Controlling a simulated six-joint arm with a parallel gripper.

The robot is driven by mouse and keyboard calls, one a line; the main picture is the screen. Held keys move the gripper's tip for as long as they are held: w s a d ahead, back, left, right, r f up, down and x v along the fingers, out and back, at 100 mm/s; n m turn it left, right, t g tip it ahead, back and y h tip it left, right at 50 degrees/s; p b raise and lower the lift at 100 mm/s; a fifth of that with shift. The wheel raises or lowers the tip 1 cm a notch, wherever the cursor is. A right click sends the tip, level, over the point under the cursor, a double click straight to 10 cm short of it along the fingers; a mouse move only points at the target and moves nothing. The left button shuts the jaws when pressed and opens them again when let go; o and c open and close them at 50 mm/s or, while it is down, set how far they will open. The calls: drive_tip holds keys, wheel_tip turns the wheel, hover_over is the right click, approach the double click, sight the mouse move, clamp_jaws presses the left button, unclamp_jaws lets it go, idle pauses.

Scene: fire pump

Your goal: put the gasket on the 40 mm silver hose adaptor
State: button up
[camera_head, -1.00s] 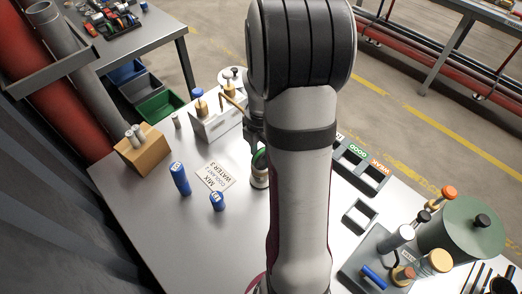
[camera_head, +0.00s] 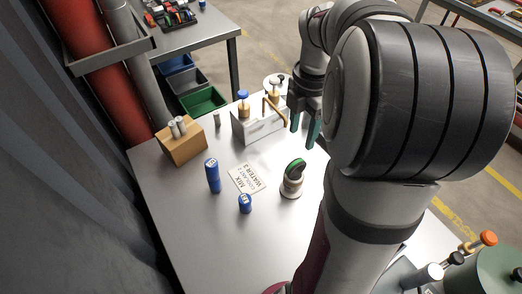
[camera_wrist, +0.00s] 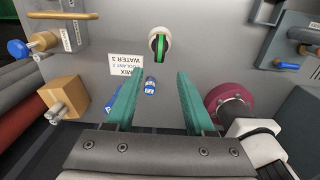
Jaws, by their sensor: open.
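A short silver adaptor (camera_head: 291,187) with a tan base stands on the bench, right of the paper label. A dark disc or ring with a green edge, which looks like the gasket (camera_head: 295,168), sits on its top and appears steeply tilted, not flat. In the wrist view the adaptor (camera_wrist: 167,33) shows as a pale round top, with the gasket (camera_wrist: 159,46) as a dark oval with a green strip across it. My gripper (camera_head: 304,134) is open and empty, above and behind the adaptor and apart from it. Its teal fingers (camera_wrist: 161,84) are spread in the wrist view.
A wooden block (camera_head: 183,147) holds silver pieces. The front-left bench is clear.

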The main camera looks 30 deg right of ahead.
drive_tip(key=s+a+r+m, duration=0.2)
drive_tip(key=s+a+m, duration=0.1)
drive_tip(key=a+m, duration=0.75)
drive_tip(key=s+a+f+m+y, duration=0.1)
drive_tip(key=s+a+f+m, duration=0.2)
drive_tip(key=s+a+m, duration=0.8)
drive_tip(key=shift+a+m+y, duration=0.4)
drive_tip(key=shift+a+m, duration=0.65)
drive_tip(key=shift+a, duration=0.15)
drive_tip(key=shift+s, duration=0.1)
